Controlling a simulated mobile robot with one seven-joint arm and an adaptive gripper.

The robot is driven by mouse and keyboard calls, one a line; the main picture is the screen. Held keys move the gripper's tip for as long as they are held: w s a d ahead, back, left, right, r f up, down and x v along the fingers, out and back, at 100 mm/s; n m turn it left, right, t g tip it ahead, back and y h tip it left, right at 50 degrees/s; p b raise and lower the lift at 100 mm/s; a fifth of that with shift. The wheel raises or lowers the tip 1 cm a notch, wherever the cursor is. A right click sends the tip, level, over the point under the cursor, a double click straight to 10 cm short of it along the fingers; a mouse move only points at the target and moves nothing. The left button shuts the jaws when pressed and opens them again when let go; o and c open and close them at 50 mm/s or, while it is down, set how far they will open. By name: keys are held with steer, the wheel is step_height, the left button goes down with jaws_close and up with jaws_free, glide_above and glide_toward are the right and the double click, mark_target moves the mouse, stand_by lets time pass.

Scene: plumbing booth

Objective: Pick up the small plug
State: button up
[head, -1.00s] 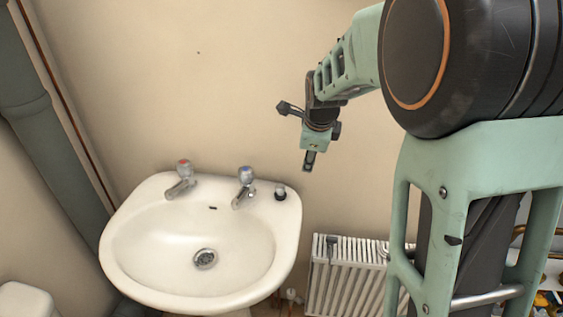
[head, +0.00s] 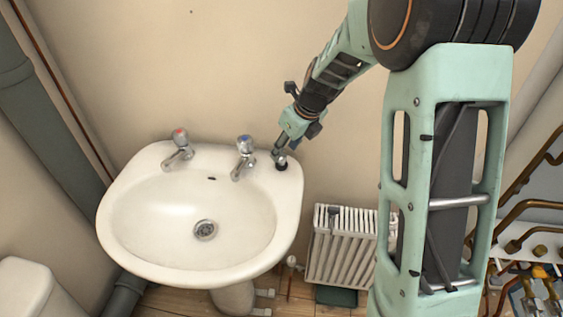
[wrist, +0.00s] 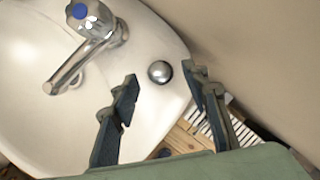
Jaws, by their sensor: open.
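The small plug (head: 281,165) sits on the back right corner of the white sink, beside the blue-capped tap. In the wrist view its round shiny metal top (wrist: 159,72) shows between and just beyond my two fingertips. My gripper (head: 281,152) is open and points down at the plug from above. In the wrist view the open fingers (wrist: 163,82) lie either side of the plug's line, with a gap to each. In the head view the fingertips partly cover the plug, and I cannot tell whether they touch it.
The blue-capped tap (head: 244,155) stands close left of the plug; the red-capped tap (head: 178,150) is farther left. The sink (head: 130,265) has an empty basin. The wall rises close behind. A white radiator (head: 350,250) is below right.

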mark_target(282, 155)
steer(key=x, duration=0.4)
steer(key=shift+a+f, duration=0.1)
steer(key=shift+s, duration=0.1)
steer(key=shift+c, duration=0.6)
jaws_close()
